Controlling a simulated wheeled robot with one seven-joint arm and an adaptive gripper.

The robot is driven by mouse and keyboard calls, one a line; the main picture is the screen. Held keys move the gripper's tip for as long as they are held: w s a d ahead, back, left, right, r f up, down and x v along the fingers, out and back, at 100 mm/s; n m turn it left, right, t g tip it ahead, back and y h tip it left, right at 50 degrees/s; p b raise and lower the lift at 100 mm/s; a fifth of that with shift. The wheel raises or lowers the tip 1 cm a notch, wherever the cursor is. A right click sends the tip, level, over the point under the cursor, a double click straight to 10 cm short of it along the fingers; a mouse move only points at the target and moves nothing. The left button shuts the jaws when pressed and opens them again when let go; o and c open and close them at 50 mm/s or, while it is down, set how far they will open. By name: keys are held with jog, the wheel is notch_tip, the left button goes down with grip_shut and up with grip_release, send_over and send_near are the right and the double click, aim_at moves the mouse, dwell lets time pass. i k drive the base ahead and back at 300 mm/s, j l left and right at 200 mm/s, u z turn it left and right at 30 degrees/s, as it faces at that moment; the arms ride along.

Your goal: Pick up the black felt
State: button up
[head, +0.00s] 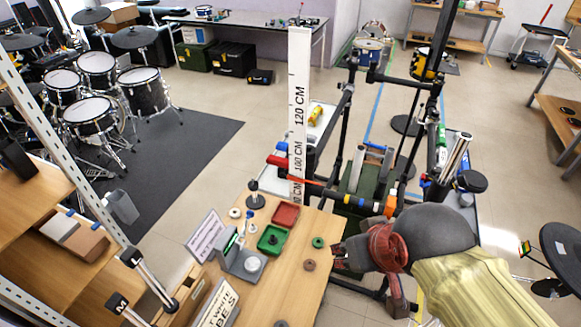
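Small ring-shaped felts lie on the wooden table (300,300): a green ring (318,242), a brown ring (310,265) and a white ring (235,212). A small dark disc (281,323) sits at the bottom edge of the view, partly cut off. A dark piece (273,239) lies in the green tray (262,249). I cannot tell for sure which dark piece is the black felt. My gripper (337,257) is at the table's right edge, just right of the green and brown rings. It is small in view, and its finger opening is unclear.
A red tray (285,216) lies behind the green tray. A grey bracket (243,264) with a white disc and a black-based post (255,202) stand to the left. A tall white measuring board (298,110) rises behind the table. A black rack (372,79) stands behind my arm.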

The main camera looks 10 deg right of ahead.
aim_at(256, 186)
jog(key=l+u, duration=0.4)
jog(key=k+l+u, duration=0.1)
jog(key=l+u, duration=0.25)
